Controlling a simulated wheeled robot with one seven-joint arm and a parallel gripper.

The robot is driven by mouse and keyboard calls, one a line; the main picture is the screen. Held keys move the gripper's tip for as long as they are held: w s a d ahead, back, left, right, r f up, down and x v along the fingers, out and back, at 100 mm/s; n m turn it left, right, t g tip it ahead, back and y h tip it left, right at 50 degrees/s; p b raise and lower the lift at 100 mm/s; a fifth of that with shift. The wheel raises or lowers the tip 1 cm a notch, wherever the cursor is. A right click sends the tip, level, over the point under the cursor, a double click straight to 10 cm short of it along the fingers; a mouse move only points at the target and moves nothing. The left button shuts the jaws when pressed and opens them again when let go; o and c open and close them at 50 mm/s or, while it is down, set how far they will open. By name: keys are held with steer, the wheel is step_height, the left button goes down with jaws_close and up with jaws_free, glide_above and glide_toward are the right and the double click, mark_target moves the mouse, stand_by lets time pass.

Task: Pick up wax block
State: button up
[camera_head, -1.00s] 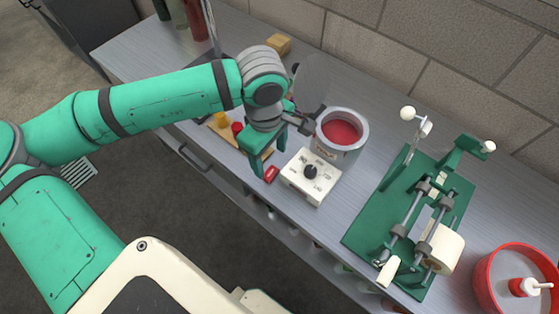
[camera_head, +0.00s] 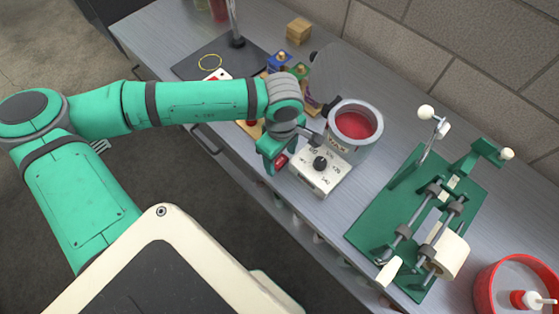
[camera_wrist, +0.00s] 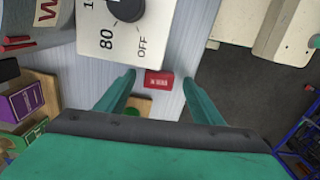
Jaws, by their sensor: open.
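The wax block is a small red block (camera_wrist: 159,80) with pale lettering. It lies on the grey bench near its front edge, beside the white dial box. In the wrist view it sits between and beyond the two open green fingers of my gripper (camera_wrist: 160,98), with nothing in the grip. In the head view my gripper (camera_head: 275,158) points down at the bench front, left of the dial box, and the red block (camera_head: 281,161) shows only partly beside a finger. I cannot tell whether a finger touches it.
The white dial box (camera_head: 320,171) with the wax pot (camera_head: 354,128) stands just right of my gripper. A green bottling machine (camera_head: 425,220) and a red tub (camera_head: 520,285) are farther right. Small coloured boxes (camera_head: 279,61) stand behind my arm. The bench (camera_head: 330,208) drops off in front.

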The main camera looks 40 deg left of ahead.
steer(key=shift+f, duration=0.55)
steer(key=c, duration=1.1)
steer(key=shift+r, duration=0.15)
